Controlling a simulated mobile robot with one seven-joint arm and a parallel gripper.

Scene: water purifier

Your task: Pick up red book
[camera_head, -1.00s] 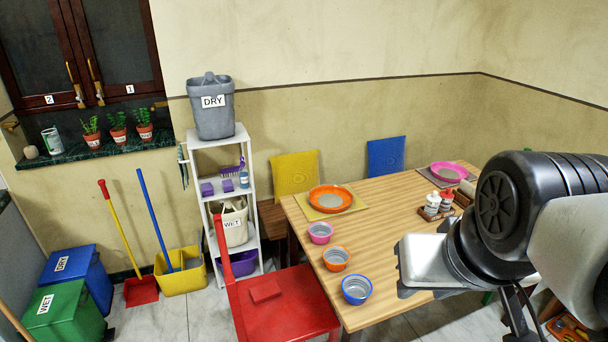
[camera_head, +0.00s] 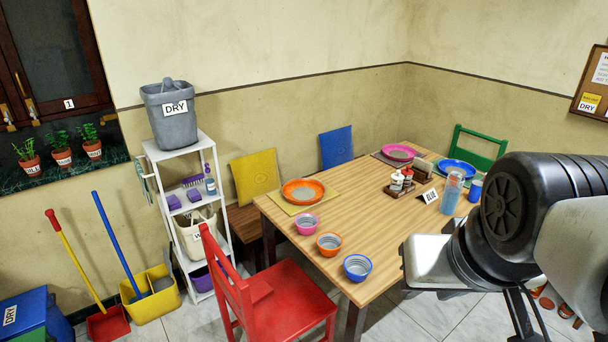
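My gripper (camera_head: 425,265) is at the end of my arm on the right side, over the front right of the wooden table. It is well to the right of the chair, apart from the red book. Its fingers do not show clearly, so I cannot tell whether it is open or holds anything.
The wooden table (camera_head: 352,212) bears an orange plate (camera_head: 303,190), several small bowls and a condiment tray (camera_head: 402,186). Tiled floor is free between bucket and chair.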

